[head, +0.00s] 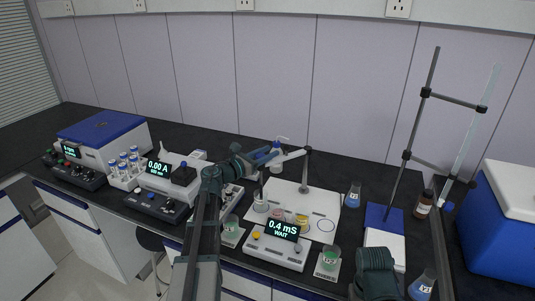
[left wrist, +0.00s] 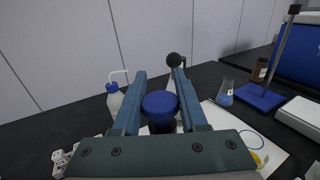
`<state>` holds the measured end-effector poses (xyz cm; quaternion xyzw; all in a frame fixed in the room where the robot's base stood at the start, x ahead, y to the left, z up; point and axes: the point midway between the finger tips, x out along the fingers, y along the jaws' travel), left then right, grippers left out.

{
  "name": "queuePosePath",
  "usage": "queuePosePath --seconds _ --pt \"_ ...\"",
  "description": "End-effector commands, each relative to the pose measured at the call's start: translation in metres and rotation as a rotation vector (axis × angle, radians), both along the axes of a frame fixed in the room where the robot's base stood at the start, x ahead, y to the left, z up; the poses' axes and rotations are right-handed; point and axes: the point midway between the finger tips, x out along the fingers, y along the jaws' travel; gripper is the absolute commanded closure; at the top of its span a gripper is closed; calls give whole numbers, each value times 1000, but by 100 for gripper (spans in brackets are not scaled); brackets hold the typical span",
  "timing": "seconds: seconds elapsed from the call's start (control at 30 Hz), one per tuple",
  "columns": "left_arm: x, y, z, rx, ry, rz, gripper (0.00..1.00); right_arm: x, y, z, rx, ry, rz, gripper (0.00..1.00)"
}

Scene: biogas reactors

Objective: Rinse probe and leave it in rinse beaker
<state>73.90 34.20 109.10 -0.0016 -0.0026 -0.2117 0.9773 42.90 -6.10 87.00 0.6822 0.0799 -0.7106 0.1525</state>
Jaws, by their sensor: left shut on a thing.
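My left gripper (head: 268,157) is shut on the probe, whose round blue cap (left wrist: 160,104) sits between the fingers in the left wrist view. In the head view the probe's slim shaft (head: 262,183) appears to hang down below the gripper, over a small clear beaker (head: 260,204) at the left of the white mat. Whether the tip is inside the beaker or just above it I cannot tell. The conductivity meter (head: 283,229) reads 0.4 mS and WAIT. My right gripper is not in view; only part of that arm shows.
A stand (head: 306,170) rises behind the mat (head: 300,190), and a wash bottle (head: 276,155) stands behind the gripper. Yellow (head: 303,221) and pinkish samples are near the mat's front. Green beakers (head: 230,225) (head: 329,258) flank the meter. A burette stand (head: 413,145) is at right.

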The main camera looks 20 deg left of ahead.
Motion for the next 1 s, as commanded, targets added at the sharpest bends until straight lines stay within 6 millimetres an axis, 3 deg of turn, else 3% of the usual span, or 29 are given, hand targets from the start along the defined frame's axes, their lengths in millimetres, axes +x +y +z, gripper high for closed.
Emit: queuePosePath --seconds 0.07,0.1,0.27,0.67,1.0 --pt "-1 1 -3 11 6 2 100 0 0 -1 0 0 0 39" --pt "-1 1 -3 11 6 2 54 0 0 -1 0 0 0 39" --pt "-1 1 -3 9 5 2 27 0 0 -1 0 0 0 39" --pt "-9 4 -2 6 4 3 27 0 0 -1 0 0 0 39" --pt "-73 32 -2 7 3 6 27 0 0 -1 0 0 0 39"
